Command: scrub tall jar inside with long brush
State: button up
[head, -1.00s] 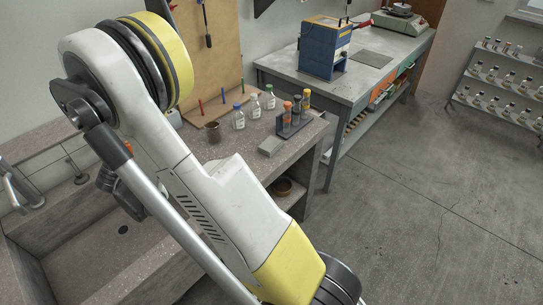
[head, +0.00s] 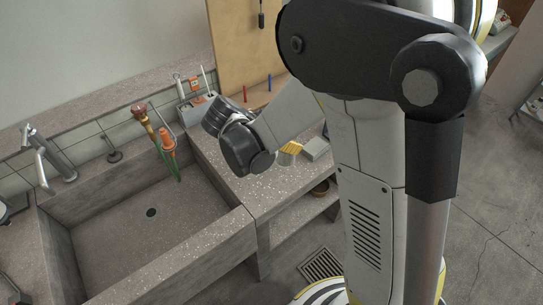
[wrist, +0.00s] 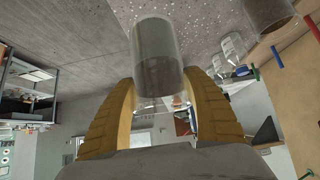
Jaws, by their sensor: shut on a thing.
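In the wrist view my gripper (wrist: 160,82) has its yellow fingers on either side of a clear, tall cylindrical jar (wrist: 158,50) and is shut on it. The jar looks dark grey through much of its length and clear nearer my palm. In the head view my arm hides the jar; only a bit of a yellow finger (head: 290,152) shows over the bench. A brush-like tool with a brown head (head: 140,114) leans at the back right of the sink, beside an orange and green one (head: 168,145). I cannot tell which is the long brush.
The stone sink (head: 150,240) is empty, with a drain and a tap (head: 50,155) at its back left. A small holder (head: 195,108) stands on the back ledge. A grey block (head: 316,148) lies on the bench. A brown pot (wrist: 268,12) stands near capped bottles (wrist: 232,48).

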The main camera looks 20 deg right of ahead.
jog(key=shift+w+a+f+b, duration=0.6)
jog(key=shift+w+a+f, duration=0.15)
jog(key=shift+f, duration=0.55)
jog(key=shift+w+a+f+b, duration=0.65)
jog(key=shift+w+a+f, duration=0.15)
jog(key=shift+f, duration=0.55)
jog(key=shift+w+a+f+b, duration=0.6)
jog(key=shift+w+a+f, duration=0.15)
jog(key=shift+f, duration=0.55)
jog(key=shift+f, duration=0.2)
jog(key=o, duration=1.4)
jog(key=shift+r, duration=0.1)
